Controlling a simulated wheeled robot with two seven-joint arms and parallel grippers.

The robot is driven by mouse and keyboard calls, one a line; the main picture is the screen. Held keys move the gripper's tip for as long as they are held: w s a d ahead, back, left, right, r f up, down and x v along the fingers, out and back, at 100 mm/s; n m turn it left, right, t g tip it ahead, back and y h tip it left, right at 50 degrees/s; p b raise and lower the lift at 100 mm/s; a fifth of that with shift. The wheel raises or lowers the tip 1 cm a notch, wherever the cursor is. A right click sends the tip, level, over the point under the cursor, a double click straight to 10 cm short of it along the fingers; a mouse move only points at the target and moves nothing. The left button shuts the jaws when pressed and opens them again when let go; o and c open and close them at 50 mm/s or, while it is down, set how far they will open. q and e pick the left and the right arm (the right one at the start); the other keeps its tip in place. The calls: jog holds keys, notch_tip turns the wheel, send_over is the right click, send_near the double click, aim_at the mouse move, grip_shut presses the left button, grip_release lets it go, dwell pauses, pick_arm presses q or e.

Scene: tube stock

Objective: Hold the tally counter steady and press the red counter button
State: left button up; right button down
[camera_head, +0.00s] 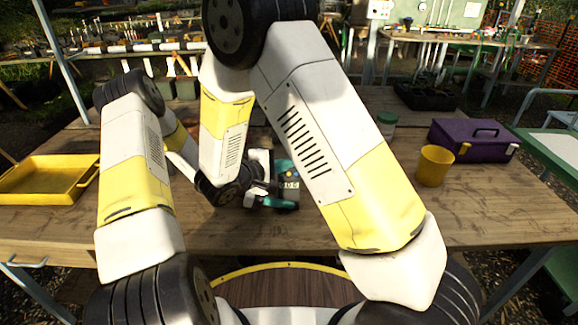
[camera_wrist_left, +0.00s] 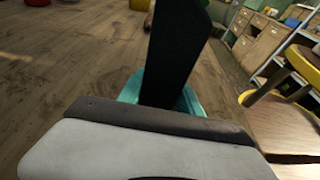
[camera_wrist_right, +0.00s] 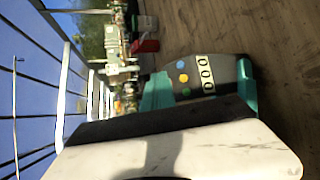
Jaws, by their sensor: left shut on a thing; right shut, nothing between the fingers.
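The tally counter (camera_head: 289,194) has a teal body and a dark face, and stands on the table near the middle of the head view. In the right wrist view the counter (camera_wrist_right: 247,80) shows a yellow button, a blue button and a display (camera_wrist_right: 208,74) that seems to read 000. I cannot make out the red button. My left gripper (camera_head: 257,201) is shut on the counter at its lower left side. My right gripper (camera_head: 264,160) is shut and empty, close to the counter's upper left side; I cannot tell whether it touches.
A yellow tray (camera_head: 45,182) lies at the left. A yellow cup (camera_head: 434,166), a purple toolbox (camera_head: 470,141) and a green-lidded jar (camera_head: 387,125) stand at the right. A black crate (camera_head: 425,97) is behind. The table right of the counter is partly hidden by my right arm.

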jog(key=shift+s+r, duration=0.4)
jog(key=shift+r, duration=0.1)
jog(key=shift+r, duration=0.1)
jog(key=s+r, duration=0.1)
jog(key=r, duration=0.1)
jog(key=s+r, duration=0.2)
dwell(0.3)
dwell(0.4)
pick_arm(q)
jog(key=o, duration=1.1)
jog(key=shift+c, duration=0.2)
pick_arm(e)
jog(key=shift+w, duration=0.1)
